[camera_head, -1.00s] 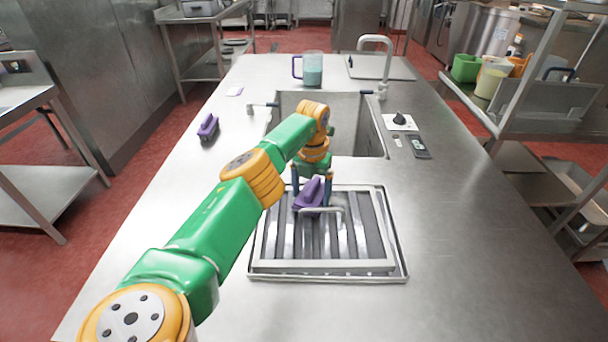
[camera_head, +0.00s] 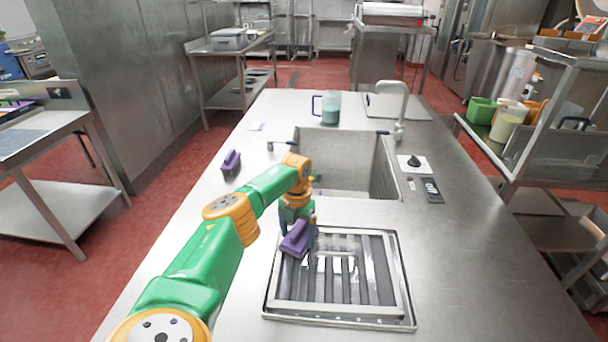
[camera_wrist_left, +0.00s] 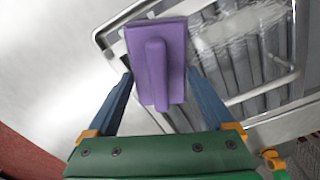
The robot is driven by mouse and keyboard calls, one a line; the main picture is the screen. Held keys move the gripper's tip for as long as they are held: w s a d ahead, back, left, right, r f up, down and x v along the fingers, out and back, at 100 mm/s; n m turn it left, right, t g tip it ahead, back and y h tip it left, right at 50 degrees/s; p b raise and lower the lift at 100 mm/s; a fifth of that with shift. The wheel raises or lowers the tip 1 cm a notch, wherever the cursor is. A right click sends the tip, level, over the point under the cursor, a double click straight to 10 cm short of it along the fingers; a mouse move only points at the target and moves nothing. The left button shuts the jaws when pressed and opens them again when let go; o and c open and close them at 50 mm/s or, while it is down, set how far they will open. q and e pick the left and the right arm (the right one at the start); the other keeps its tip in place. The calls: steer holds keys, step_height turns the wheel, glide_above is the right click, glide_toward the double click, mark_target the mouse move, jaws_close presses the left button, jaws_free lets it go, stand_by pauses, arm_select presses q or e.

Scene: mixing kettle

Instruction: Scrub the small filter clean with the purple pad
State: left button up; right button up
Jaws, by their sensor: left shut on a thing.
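The small filter (camera_head: 363,290) is a metal frame with slanted slats and a wire handle. It lies flat on the counter near the front. A pale, glossy film shows on its far part, and in the left wrist view the filter (camera_wrist_left: 278,62) looks streaked there. In the left wrist view the pad (camera_wrist_left: 172,40) sits between the blue fingers. My right gripper is out of view.
A second purple pad (camera_head: 231,162) lies on the counter left of the sink (camera_head: 355,165). A jug (camera_head: 330,108) stands beyond the sink, near the faucet (camera_head: 400,105). A dark device (camera_head: 432,190) and a knob plate (camera_head: 414,164) lie right.

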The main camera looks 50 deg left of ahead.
mark_target(285, 237)
arm_select(q)
steer(key=shift+s+a+r, duration=0.1)
steer(key=shift+s+a, duration=0.2)
steer(key=shift+s+a+p, duration=0.45)
steer(key=shift+s+a, duration=0.35)
steer(key=shift+a, duration=0.25)
steer(key=shift+s+a, duration=1.15)
steer(key=shift+a, duration=0.1)
step_height(285, 237, up, 9)
steer(key=p, duration=0.8)
steer(key=shift+w+a+f, duration=0.1)
steer(key=shift+f, duration=0.1)
